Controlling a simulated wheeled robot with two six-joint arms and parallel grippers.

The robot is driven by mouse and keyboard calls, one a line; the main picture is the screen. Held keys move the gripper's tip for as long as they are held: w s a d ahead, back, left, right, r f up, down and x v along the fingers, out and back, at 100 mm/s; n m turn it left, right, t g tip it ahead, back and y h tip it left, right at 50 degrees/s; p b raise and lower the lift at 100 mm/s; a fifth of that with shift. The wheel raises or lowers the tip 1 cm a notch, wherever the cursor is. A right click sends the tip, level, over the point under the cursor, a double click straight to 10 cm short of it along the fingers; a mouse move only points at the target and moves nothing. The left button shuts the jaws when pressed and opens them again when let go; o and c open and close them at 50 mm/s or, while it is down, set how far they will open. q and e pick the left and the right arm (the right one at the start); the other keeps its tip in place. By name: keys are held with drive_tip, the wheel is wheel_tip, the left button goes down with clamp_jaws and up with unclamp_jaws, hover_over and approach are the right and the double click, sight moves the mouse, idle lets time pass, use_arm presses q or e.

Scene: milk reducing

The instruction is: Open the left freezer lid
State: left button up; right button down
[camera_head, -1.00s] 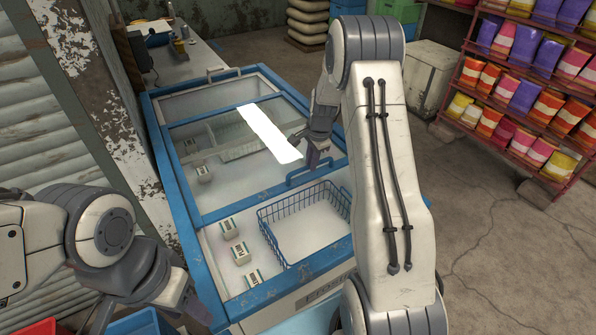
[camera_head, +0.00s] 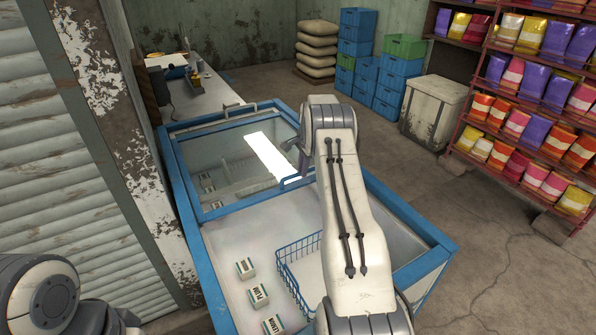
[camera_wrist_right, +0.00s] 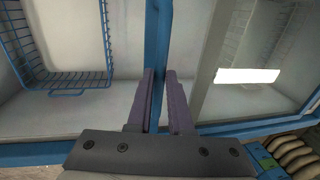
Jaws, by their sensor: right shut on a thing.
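The freezer (camera_head: 188,190) is a blue-framed chest in front of me. Its glass lid (camera_head: 225,160) lies over the far part, and the near part is uncovered. A blue handle (camera_head: 292,183) is on the lid's near edge. My right gripper is at this handle, mostly hidden behind my arm in the head view. In the right wrist view, the purple fingers (camera_wrist_right: 165,100) are shut at the blue bar (camera_wrist_right: 158,60) of the lid edge; the exact grip is partly hidden. Only a part of my left arm shows at the lower left; its fingers are out of view.
Several small cartons (camera_head: 259,295) and a blue wire basket (camera_head: 291,270) are inside the freezer's near part. A wall with a shutter (camera_head: 60,150) stands close on the left.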

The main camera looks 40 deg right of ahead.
drive_tip(key=shift+d, duration=0.3)
drive_tip(key=c, duration=0.8)
unclamp_jaws()
drive_tip(key=shift+c, duration=0.2)
drive_tip(key=shift+a, duration=0.15)
drive_tip(key=shift+w, duration=0.1)
drive_tip(key=shift+r, duration=0.1)
wheel_tip(320, 180, up, 10)
drive_tip(key=s+b, duration=0.2)
drive_tip(key=shift+a+b, duration=0.2)
drive_tip(key=shift+b, duration=0.1)
